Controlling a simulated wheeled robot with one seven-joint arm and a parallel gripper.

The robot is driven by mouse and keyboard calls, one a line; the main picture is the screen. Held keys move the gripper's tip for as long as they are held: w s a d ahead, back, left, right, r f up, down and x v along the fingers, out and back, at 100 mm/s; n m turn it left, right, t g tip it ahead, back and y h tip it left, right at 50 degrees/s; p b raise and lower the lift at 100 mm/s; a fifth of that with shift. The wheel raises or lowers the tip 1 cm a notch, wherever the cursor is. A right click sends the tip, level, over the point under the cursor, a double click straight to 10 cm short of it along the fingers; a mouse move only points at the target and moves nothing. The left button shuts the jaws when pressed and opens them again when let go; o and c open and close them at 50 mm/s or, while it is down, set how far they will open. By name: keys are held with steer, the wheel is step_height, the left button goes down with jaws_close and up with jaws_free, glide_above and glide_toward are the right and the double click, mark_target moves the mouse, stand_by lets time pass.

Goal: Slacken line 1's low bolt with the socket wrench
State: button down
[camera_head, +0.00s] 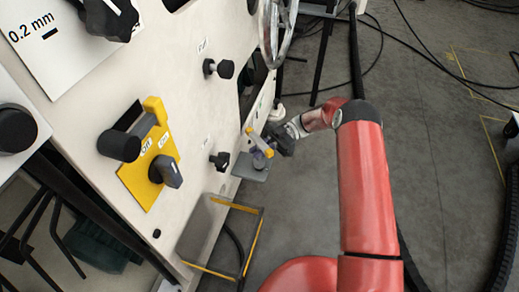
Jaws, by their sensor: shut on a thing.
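My gripper (274,146) is at the end of my red arm, close to the lower right edge of the cream machine panel. It is small and dark in this view, and its fingers are hard to make out. A small tool with a yellow bar (260,143) and a purple part is at its fingertips; I take it for the socket wrench, in my grip. The tool is just above a small grey plate (250,168) standing out from the panel. I cannot make out line 1's low bolt; it may be hidden by the tool or gripper.
Black knobs stick out of the panel, one above (219,69) and one left of the plate (219,160). A yellow switch plate (150,165) is further left. A handwheel (276,30) is above. A yellow-edged frame (240,240) stands below. Cables cross the floor at right.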

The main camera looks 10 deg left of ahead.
mark_target(260, 139)
steer(key=shift+r+p, duration=1.25)
steer(key=shift+r, duration=1.25)
